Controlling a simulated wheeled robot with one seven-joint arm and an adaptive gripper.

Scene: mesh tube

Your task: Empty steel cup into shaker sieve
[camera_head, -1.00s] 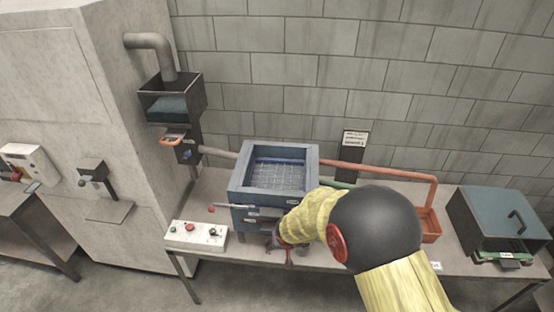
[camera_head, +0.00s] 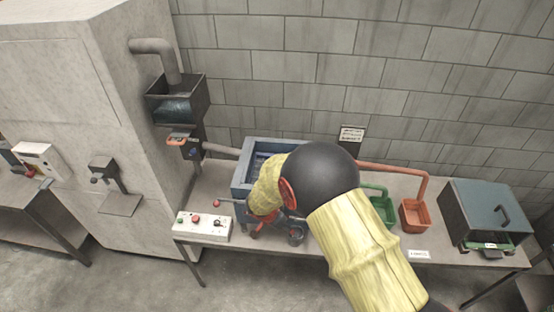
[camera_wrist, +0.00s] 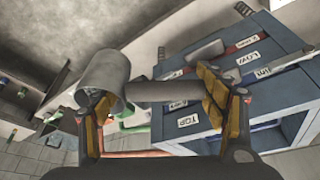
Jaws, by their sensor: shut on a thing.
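The grey steel cup (camera_wrist: 106,75) shows at the left of the wrist view, with a thick grey handle (camera_wrist: 160,91) running right. My gripper (camera_wrist: 158,108) is shut on the cup, its orange-padded fingers on either side. The cup's contents cannot be made out. The blue shaker (camera_wrist: 225,65) fills the right of the wrist view, beside the cup. In the head view, the shaker (camera_head: 241,180) stands on the bench. My arm covers much of it, and only a sliver of its sieve (camera_head: 258,162) shows. My gripper (camera_head: 272,232) is low at the shaker's front, partly hidden.
A control box (camera_head: 203,228) with buttons sits left of the shaker. A dark hopper (camera_head: 176,100) hangs above left. A green bin (camera_head: 382,208) and an orange bin (camera_head: 415,215) stand to the right, then a blue-lidded box (camera_head: 490,213). A block wall stands behind.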

